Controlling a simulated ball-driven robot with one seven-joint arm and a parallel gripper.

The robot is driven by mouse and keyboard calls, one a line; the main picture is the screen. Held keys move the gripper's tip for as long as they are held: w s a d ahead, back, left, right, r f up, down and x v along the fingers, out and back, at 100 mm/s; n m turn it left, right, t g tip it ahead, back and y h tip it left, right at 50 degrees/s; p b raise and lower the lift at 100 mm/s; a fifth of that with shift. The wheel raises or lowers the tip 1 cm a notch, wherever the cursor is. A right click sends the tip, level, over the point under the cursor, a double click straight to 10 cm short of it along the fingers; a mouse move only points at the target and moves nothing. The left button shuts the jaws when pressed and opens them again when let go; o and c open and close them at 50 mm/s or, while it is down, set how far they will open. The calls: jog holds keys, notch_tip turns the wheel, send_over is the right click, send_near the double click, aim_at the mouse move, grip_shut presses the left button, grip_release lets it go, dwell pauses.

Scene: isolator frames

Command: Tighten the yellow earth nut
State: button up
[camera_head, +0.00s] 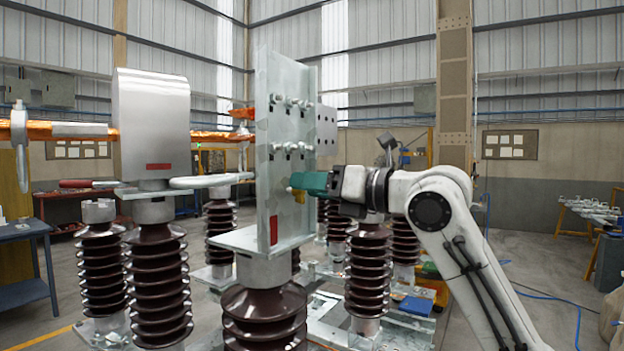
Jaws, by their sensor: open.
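My gripper (303,182), with teal fingers at its end, reaches in from the right and points left at the tall grey metal plate (285,212). It is open. A small yellow piece (299,196), which looks like the yellow earth nut, shows just below the fingertips at the plate's right side. I cannot tell whether the fingers touch it or stand around it. The far side of the fingers is hidden. Several bolts (290,102) sit in rows higher on the plate.
Brown ribbed insulators (158,285) stand left of the plate, one under a grey metal box (152,120). More stand behind, around my arm. A blue table (22,232) is at the left edge. Open floor (540,275) lies to the right, with a blue cable (560,298) on it.

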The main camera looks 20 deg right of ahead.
jog(key=shift+w+a, duration=0.15)
jog(key=shift+w, duration=0.05)
grip_shut()
dwell(0.4)
